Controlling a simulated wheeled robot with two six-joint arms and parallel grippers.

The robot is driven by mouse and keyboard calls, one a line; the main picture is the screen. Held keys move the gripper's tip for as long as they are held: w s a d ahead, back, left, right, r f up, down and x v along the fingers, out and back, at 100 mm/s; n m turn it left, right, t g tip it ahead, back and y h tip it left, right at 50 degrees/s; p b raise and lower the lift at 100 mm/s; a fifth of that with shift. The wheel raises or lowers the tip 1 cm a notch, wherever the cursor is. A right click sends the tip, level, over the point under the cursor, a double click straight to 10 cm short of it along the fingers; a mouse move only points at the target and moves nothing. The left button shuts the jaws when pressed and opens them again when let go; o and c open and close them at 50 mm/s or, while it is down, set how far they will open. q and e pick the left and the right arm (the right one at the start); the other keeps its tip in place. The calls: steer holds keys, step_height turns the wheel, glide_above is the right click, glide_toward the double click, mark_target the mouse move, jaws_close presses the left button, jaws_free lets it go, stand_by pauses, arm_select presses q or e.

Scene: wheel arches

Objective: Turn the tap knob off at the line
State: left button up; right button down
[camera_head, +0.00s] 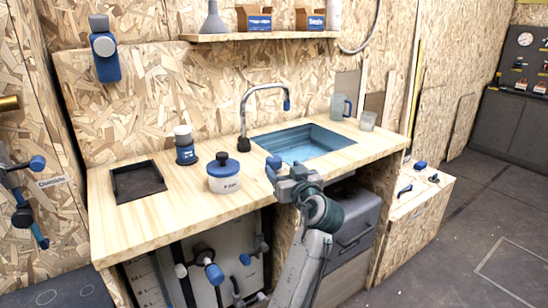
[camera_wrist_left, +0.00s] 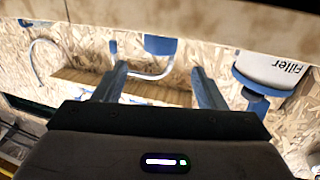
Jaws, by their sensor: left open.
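A curved metal tap (camera_head: 266,88) with a dark base and a blue spout end stands behind the blue sink (camera_head: 310,143). Blue-ended valve knobs (camera_head: 214,273) show under the counter, and more blue-ended pipe fittings (camera_head: 38,163) are on the left wall. I cannot tell which knob is the task's, and no line can be made out. My right gripper is not in view.
A jug (camera_head: 341,106) stands right. Floor is free at right.

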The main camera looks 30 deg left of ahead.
mark_target(277, 162)
arm_select(q)
steer(key=x, duration=0.8)
steer(key=shift+a+f+p, duration=0.1)
steer(key=shift+f+p, duration=0.1)
steer(key=shift+p, duration=0.2)
steer(key=shift+c, duration=0.2)
